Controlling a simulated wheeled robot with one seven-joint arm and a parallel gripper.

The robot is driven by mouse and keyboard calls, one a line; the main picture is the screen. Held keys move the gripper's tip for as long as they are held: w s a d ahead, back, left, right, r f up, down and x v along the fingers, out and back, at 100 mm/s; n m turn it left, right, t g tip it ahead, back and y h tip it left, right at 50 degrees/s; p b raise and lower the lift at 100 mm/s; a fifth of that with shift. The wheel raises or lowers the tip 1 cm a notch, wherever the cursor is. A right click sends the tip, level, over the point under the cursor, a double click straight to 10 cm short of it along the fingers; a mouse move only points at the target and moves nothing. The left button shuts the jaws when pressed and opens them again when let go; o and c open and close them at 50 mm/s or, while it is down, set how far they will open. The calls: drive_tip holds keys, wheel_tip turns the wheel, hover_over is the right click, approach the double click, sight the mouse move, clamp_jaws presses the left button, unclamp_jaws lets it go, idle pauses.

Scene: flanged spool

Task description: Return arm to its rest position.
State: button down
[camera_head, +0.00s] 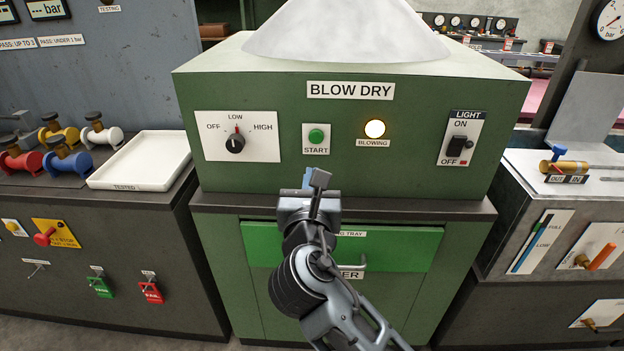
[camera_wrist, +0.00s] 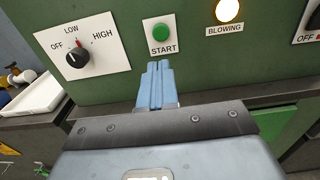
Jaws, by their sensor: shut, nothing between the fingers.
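My gripper (camera_head: 308,176) is in front of the green BLOW DRY cabinet (camera_head: 420,120), below the green START button (camera_head: 316,136). Its blue fingers are together and hold nothing; they also show in the wrist view (camera_wrist: 156,84), just below the START button (camera_wrist: 160,33) as seen there. My arm reaches up from the bottom of the head view and hides part of the green tray front. I cannot tell the exact gap between the fingertips and the panel.
A rotary knob (camera_head: 235,143) points to LOW. The BLOWING lamp (camera_head: 375,128) is lit. A LIGHT switch (camera_head: 457,146) is at right. A green tray front with a handle (camera_head: 352,265) lies below the ledge. A white TESTED tray (camera_head: 140,160) and several coloured spools stand at left.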

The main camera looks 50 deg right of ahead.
idle(0.3)
drive_tip(key=s+a+f+m+t+y, duration=0.3)
drive_tip(key=s+a+f+m+y, duration=0.6)
drive_tip(key=s+a+f+y, duration=0.45)
drive_tip(key=s+a+r+m, duration=0.1)
drive_tip(key=s+r+m, duration=0.2)
drive_tip(key=s+m, duration=0.5)
drive_tip(key=s+a+r+m, duration=0.1)
drive_tip(key=s+r+m, duration=0.3)
drive_tip(key=s+m, duration=0.4)
drive_tip(key=s, duration=0.3)
drive_tip(key=shift+a+r+m+t+y, duration=0.25)
drive_tip(key=shift+a+m+t+y, duration=0.05)
drive_tip(key=shift+a+t+y, duration=0.1)
idle(4.1)
